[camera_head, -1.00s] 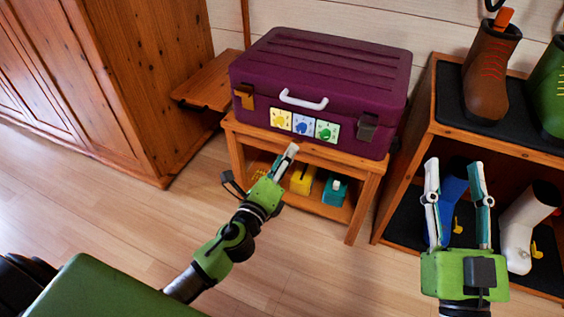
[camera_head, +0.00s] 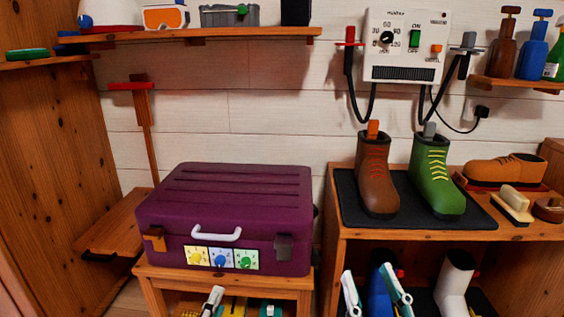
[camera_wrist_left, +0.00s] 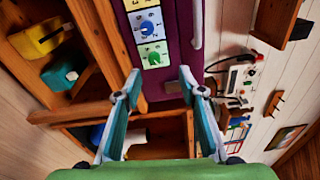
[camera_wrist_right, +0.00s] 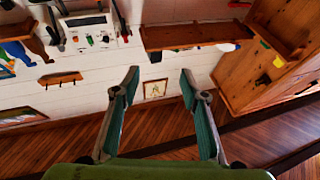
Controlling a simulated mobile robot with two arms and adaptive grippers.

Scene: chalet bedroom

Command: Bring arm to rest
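My left gripper (camera_head: 213,300) shows only as a fingertip at the bottom edge of the head view, in front of the stand under the purple suitcase (camera_head: 225,190). In the left wrist view its two fingers (camera_wrist_left: 160,83) are apart with nothing between them, pointing toward the suitcase front and its stand. My right gripper (camera_head: 374,290) is at the bottom of the head view, in front of the lower shoe shelf. Its fingers are spread and empty, and in the right wrist view (camera_wrist_right: 158,77) they also stand apart. Most of both arms is outside the head view.
The closed suitcase sits on a low wooden stand (camera_head: 225,284). To its right, a shoe rack (camera_head: 400,233) holds a brown boot (camera_head: 375,175) and a green boot (camera_head: 432,172) on a dark mat. A blue boot (camera_head: 380,290) and white boot (camera_head: 454,285) stand below. A wall shelf (camera_head: 220,36) runs above.

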